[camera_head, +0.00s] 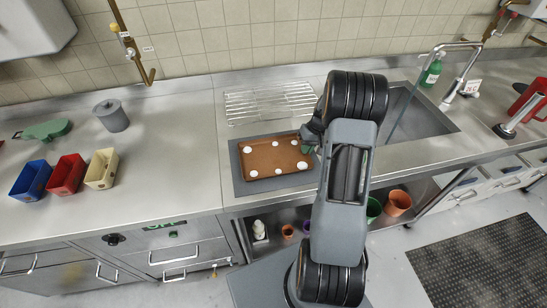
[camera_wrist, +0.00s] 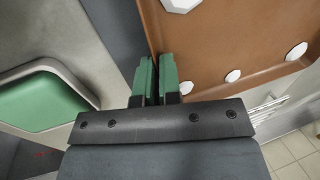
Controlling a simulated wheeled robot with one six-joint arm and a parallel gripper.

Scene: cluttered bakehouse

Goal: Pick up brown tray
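The brown tray (camera_head: 262,158) lies on a dark grey mat (camera_head: 240,184) on the steel counter, with several white round pieces on it. My gripper (camera_head: 309,146) is at the tray's right edge, partly hidden by my arm. In the wrist view, the green fingers of my gripper (camera_wrist: 157,72) are close together, with the rim of the brown tray (camera_wrist: 205,60) running in between them. One finger is on the tray's inner side and one outside. The gripper looks shut on the rim. The tray looks flat on the mat.
A wire rack (camera_head: 250,107) lies behind the tray. A sink (camera_head: 420,118), a tap (camera_head: 462,75) and a green bottle (camera_head: 431,70) are to the right. Blue (camera_head: 32,178), red (camera_head: 66,174) and cream (camera_head: 101,168) bins stand left. Counter left of the mat is clear.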

